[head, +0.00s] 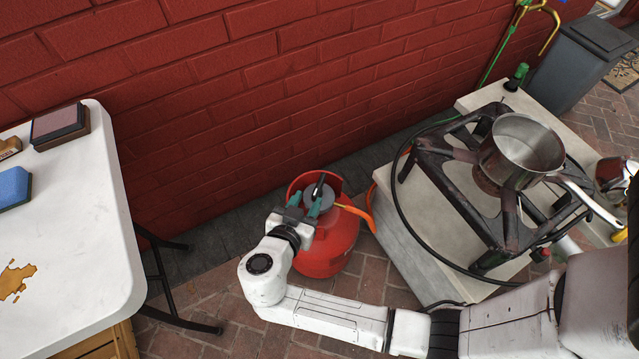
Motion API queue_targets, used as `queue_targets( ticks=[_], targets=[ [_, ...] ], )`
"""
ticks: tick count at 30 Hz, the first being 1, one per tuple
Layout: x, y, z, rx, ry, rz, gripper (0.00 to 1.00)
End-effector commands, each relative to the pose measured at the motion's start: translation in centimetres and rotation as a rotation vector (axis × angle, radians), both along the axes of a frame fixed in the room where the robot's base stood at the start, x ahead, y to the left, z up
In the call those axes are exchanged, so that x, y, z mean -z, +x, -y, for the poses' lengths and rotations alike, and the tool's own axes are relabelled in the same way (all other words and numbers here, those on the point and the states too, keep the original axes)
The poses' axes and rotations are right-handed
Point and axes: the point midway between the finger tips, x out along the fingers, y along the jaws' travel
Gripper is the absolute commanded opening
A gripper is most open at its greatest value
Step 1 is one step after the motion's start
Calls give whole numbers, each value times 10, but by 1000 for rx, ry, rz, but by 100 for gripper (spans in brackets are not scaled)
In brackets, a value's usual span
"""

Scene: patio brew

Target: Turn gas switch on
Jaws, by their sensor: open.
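A red gas bottle (334,248) stands on the brick floor against the wall, with a grey round fitting (319,200) on top inside its red collar. A dark lever-like part (318,184) stands up from the fitting; I take it to be the gas switch, and its setting cannot be read. An orange hose (355,211) leaves the fitting to the right. My gripper (321,196) is open over the top of the bottle, its teal fingertips at the fitting close to the lever. Whether they touch it cannot be told. My wrist hides the bottle's left front.
A pale stone block (390,245) with a black burner stand (450,185) and a steel pot (522,150) is close on the right. A white table (75,250) with a brown stain is on the left. The red brick wall (230,90) is right behind the bottle.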

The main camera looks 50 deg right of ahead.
Motion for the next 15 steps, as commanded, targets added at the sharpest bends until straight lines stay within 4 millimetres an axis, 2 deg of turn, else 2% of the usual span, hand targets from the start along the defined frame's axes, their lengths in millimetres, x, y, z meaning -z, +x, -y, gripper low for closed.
queue_targets(
  ticks=[9,15],
  targets=[
    [23,14,52,3,1,-5,40],
    [32,22,74,3,1,-5,40]
  ],
)
